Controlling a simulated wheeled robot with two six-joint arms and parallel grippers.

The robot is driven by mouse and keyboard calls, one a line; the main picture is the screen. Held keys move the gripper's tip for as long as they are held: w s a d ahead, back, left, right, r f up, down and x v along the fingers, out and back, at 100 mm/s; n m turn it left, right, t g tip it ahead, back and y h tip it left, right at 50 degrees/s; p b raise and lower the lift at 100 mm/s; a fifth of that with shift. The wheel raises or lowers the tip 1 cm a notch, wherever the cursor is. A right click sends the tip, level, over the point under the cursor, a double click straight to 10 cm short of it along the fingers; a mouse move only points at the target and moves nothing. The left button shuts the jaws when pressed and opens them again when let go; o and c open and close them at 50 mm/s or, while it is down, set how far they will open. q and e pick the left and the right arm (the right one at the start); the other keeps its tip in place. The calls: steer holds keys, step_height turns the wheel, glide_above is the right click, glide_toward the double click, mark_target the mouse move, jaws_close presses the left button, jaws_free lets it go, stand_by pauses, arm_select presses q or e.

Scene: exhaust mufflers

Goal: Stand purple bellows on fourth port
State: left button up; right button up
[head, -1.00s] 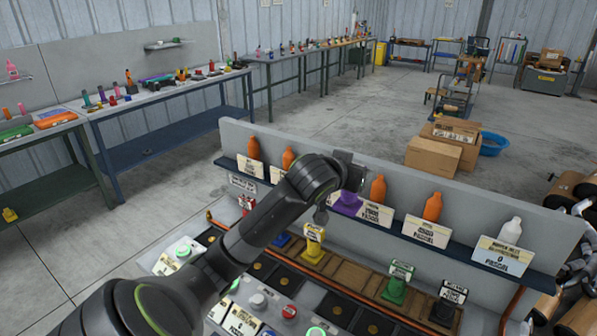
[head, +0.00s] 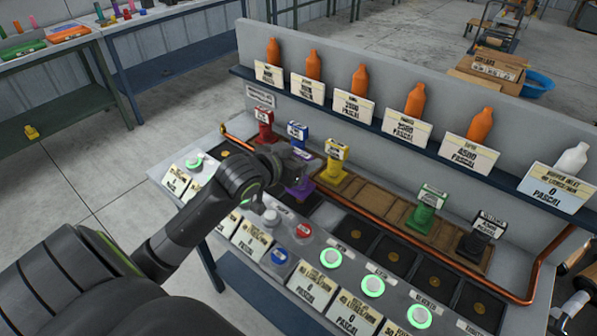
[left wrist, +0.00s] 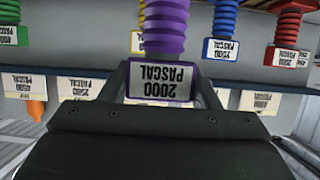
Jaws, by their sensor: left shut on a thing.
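My left gripper (head: 300,165) is shut on the purple bellows (head: 299,188), which is upright over the row of dark ports, left of and nearer than the yellow bellows. My gripper and arm hide part of it and the ports around it, so I cannot tell whether its base touches a port. In the left wrist view the purple bellows (left wrist: 165,28) shows upside down, with its 2000 Pascal tag (left wrist: 160,82) between the fingers. The dark ports to its right (head: 352,232) stand bare. My right gripper is not in view.
Red (head: 264,125), blue (head: 297,134), yellow (head: 335,160), green (head: 425,208) and black (head: 482,237) bellows stand along the wooden rack (head: 372,197). Orange bottles (head: 415,102) line the shelf behind. Lit green buttons (head: 372,286) and Pascal cards line the front panel.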

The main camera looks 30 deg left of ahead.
arm_select(q)
steer(key=shift+f, duration=1.9)
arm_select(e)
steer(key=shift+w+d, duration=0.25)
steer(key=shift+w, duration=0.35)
arm_select(q)
steer(key=shift+f, duration=0.15)
steer(key=o, duration=1.5)
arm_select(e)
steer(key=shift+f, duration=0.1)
arm_select(q)
steer(key=shift+o, duration=0.2)
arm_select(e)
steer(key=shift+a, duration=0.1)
arm_select(q)
steer(key=shift+s+r, duration=0.1)
steer(key=shift+r, duration=0.1)
steer(key=d+v, duration=0.1)
steer(key=v, duration=1)
steer(key=shift+s+a+p, duration=0.35)
steer(key=shift+a, duration=0.15)
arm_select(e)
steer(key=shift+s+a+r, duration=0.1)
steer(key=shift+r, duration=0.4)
arm_select(q)
steer(key=shift+r, duration=0.1)
